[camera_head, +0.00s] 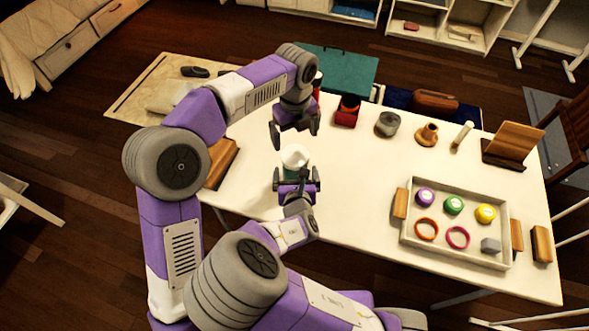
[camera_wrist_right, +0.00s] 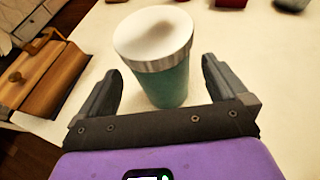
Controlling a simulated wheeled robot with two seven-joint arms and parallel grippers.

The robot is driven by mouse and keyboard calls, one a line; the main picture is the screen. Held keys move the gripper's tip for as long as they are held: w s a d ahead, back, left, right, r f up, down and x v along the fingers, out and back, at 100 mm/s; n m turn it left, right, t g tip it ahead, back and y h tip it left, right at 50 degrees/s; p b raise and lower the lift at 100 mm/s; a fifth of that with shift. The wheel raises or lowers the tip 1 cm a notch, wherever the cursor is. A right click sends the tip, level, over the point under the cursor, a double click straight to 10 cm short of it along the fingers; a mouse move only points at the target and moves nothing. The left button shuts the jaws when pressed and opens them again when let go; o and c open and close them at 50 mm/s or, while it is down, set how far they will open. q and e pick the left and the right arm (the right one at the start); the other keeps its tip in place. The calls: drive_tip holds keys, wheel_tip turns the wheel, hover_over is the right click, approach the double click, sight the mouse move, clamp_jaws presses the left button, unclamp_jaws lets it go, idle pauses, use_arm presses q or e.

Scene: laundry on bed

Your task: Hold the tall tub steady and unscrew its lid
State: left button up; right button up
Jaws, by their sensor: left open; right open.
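The tall tub (camera_wrist_right: 162,82) stands upright on the table in the right wrist view, with a teal body and a white lid (camera_wrist_right: 150,32) with a grey rim. In the head view its white lid (camera_head: 295,155) shows between my two grippers. My right gripper (camera_head: 297,174) is open at the near side of the tub, low, with one finger on each side in the wrist view and gaps visible. My left gripper (camera_head: 295,131) is open above and slightly behind the lid, its fingers pointing down, apart from the lid. The tub's lower body is mostly hidden in the head view.
A tray (camera_head: 408,236) with colored lids and rings sits at the right of the table (camera_head: 350,190). A wooden object (camera_head: 221,160) lies left of the tub. A red box (camera_head: 347,112), grey jar (camera_head: 387,124) and wooden pieces line the back. The table's middle is clear.

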drive_tip(key=shift+x, duration=2.2)
drive_tip(key=shift+c, duration=0.2)
